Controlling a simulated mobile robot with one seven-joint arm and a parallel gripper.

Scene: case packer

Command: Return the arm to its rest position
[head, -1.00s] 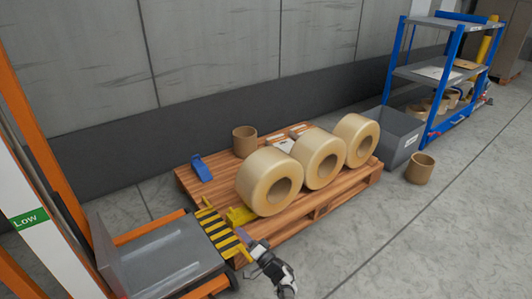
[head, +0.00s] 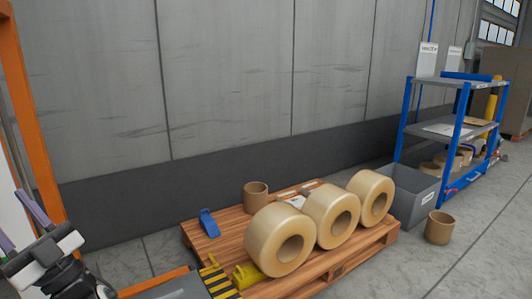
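My gripper (head: 10,215) is at the lower left of the head view, with its dark wrist below it. Its two purple-grey fingers point up and to the left and stand apart, with nothing seen between them. One finger is partly cut off by the left picture edge. The gripper is in front of the orange post and well to the left of the pallet.
A wooden pallet (head: 224,257) carries three tan rolls (head: 262,254), a brown tube (head: 256,196) and a blue block (head: 209,223). A grey bin (head: 420,200), a loose tube (head: 439,227) and a blue shelf rack (head: 462,117) stand right. An orange post (head: 33,130) rises at left.

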